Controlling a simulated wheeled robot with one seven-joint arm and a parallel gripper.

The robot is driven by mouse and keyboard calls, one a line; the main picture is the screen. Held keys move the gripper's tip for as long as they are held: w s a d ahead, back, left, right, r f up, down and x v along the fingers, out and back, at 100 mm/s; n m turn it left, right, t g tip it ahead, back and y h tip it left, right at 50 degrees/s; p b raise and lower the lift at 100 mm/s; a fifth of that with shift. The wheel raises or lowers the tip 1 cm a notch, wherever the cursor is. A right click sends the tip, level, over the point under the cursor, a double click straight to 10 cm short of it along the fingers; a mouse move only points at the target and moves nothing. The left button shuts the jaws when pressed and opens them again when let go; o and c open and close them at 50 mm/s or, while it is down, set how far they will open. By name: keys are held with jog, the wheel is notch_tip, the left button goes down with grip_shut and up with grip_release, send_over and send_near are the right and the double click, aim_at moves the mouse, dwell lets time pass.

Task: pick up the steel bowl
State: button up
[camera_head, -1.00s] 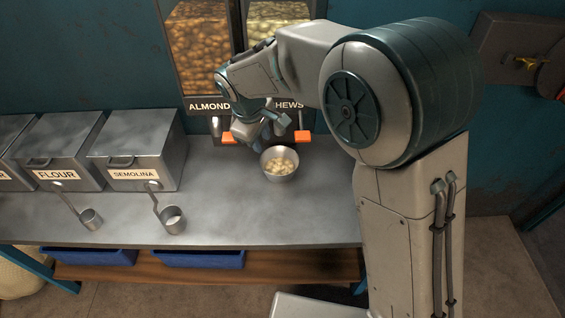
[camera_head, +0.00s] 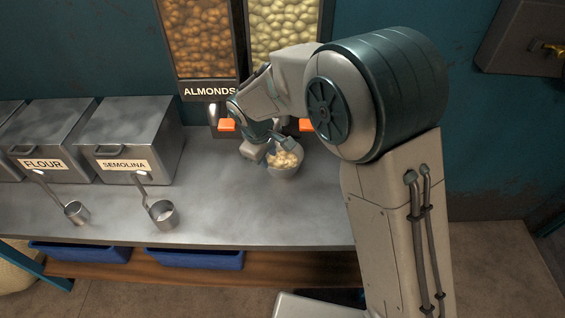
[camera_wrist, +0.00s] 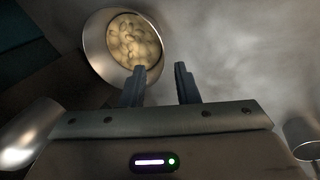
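The steel bowl (camera_head: 285,173) stands on the grey counter below the dispensers and holds pale nuts. My gripper (camera_head: 277,148) is low at the bowl's left and back side, its fingers overlapping the rim in the head view. In the wrist view the bowl (camera_wrist: 95,44) is at the upper left. There my gripper (camera_wrist: 160,70) is open, with a clear gap between the fingers. The left fingertip overlaps the bowl's near rim and the right fingertip lies to the right of the bowl. I cannot tell whether either finger touches it.
Almond (camera_head: 200,40) and pale-nut (camera_head: 283,25) dispensers stand behind the bowl. Flour (camera_head: 50,140) and semolina (camera_head: 130,140) bins stand at the left. Two metal scoops (camera_head: 76,212) (camera_head: 163,215) sit near the counter's front edge. The counter between scoops and bowl is clear.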

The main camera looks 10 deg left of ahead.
aim_at(272, 169)
jog(key=x, duration=0.8)
jog(key=shift+f, duration=0.45)
grip_shut()
